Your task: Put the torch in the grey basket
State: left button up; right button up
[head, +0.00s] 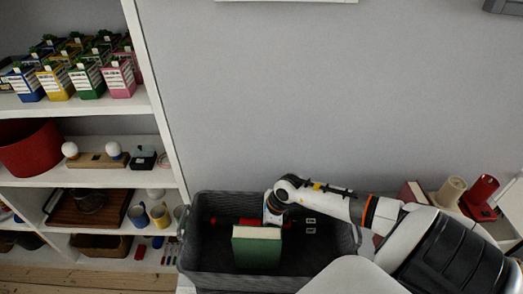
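The grey basket (205,273) stands at the bottom centre, its inside dark. A red, torch-like cylinder (228,221) lies roughly level inside the basket near its back, behind a green book (257,250). My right gripper (271,216) reaches in from the right over the basket and points down at the middle of the red cylinder. Its fingertips are small and partly hidden near the book's top edge, so I cannot tell whether they grip the cylinder. My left gripper is out of view.
A white shelf (163,118) on the left holds cartons, a red bin (30,147), mugs and a wicker basket (101,245). At the right, behind my arm, stand a cream cylinder (450,191) and a red object (481,189). A plain wall is behind.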

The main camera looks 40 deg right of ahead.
notch_tip(320, 180, down, 4)
jog(key=shift+f+p, duration=0.1)
jog(key=shift+p, duration=0.3)
jog(key=shift+f, duration=0.15)
jog(key=o, duration=1.1)
jog(key=shift+f, duration=0.1)
jog(key=shift+o, duration=0.2)
